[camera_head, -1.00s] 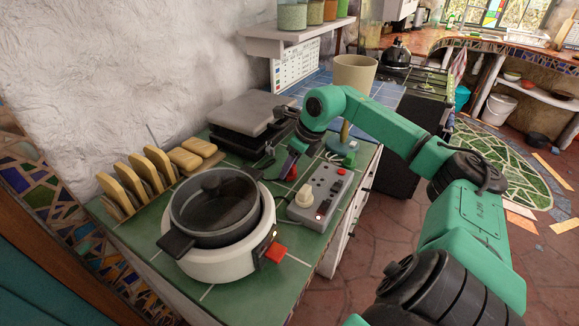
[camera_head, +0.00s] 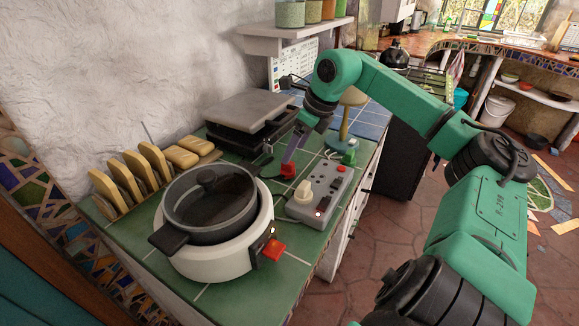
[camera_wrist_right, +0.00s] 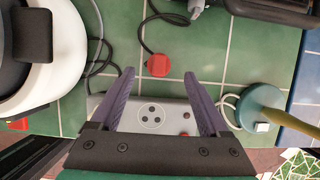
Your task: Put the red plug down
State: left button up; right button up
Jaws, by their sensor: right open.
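The red plug (camera_head: 288,170) lies on the green tiled counter (camera_head: 213,300), behind the grey power strip (camera_head: 322,190). In the right wrist view the red plug (camera_wrist_right: 158,66) rests on the tiles with its dark cable running up and away. My right gripper (camera_head: 291,157) is open just above the plug. In its wrist view the two purple fingers (camera_wrist_right: 159,74) stand wide apart, with the plug between and just beyond their tips and nothing gripped. The power strip (camera_wrist_right: 152,115) shows below, partly between the fingers. My left gripper is not in view.
A white cooker with a dark pot (camera_head: 208,205) stands at the left, with a red part (camera_head: 274,249) on its front. A grey press grill (camera_head: 245,117) is behind. Bread slices in a rack (camera_head: 145,175) are at the wall. A lamp-like stand (camera_head: 347,120) is right of the gripper.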

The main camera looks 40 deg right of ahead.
jog(key=v, duration=0.6)
jog(key=shift+s, duration=0.15)
